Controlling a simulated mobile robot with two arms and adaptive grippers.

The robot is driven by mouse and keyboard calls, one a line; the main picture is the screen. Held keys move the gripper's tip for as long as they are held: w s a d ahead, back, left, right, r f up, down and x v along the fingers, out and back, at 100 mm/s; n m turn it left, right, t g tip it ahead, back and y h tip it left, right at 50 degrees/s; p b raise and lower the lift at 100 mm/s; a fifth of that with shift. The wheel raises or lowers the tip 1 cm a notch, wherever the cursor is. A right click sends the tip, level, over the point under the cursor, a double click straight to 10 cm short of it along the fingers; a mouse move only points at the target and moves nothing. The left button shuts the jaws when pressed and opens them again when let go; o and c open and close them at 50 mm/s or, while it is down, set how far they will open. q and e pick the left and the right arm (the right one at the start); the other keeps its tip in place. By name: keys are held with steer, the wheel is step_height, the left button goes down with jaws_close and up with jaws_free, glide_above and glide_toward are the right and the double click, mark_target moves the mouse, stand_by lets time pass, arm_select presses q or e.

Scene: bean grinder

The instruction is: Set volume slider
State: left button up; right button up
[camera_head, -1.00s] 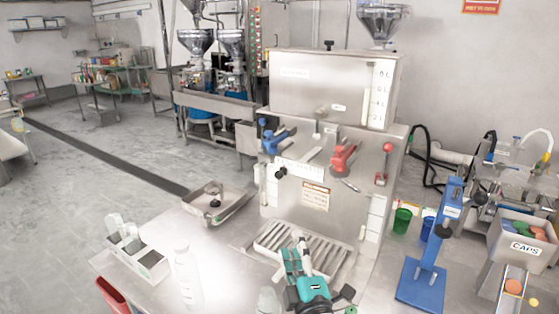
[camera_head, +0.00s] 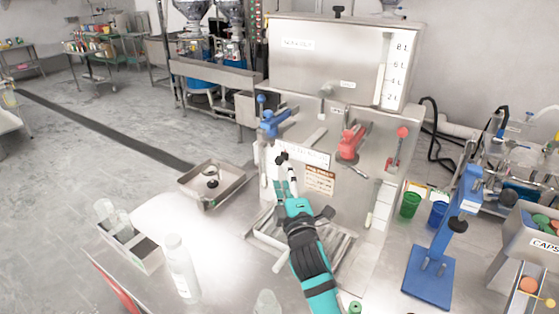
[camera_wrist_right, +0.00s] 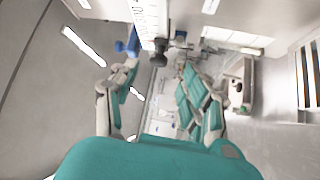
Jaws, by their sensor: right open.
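The volume slider's black knob (camera_head: 281,160) sits at the left end of a white horizontal scale strip (camera_head: 310,156) on the front of the steel machine (camera_head: 335,45). In the right wrist view the knob (camera_wrist_right: 158,59) shows beside the strip (camera_wrist_right: 150,18), ahead of the fingers and between their lines. My right gripper (camera_head: 286,175), teal and black, is open with its tips just below the knob. It also shows in the wrist view (camera_wrist_right: 157,72), its two fingers spread. Whether it touches the knob cannot be told. My left gripper is not in view.
A blue handle (camera_head: 273,122) and a red handle (camera_head: 350,143) stick out above the strip. A slotted drip tray (camera_head: 268,240) lies below. A blue stand (camera_head: 430,280), green cup (camera_head: 410,204) and blue cup (camera_head: 437,214) stand right. A white bottle (camera_head: 181,268) stands left.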

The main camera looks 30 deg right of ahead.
mark_target(280, 164)
steer(key=x, duration=0.5)
steer(key=shift+w+r+b, duration=0.1)
steer(key=shift+w+b, duration=0.25)
steer(key=shift+w+d, duration=0.1)
steer(key=shift+w, duration=0.2)
steer(key=shift+w+r, duration=0.1)
steer(key=shift+w, duration=0.05)
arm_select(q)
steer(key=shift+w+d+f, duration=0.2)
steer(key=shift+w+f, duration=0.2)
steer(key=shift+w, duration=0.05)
arm_select(e)
jaws_close()
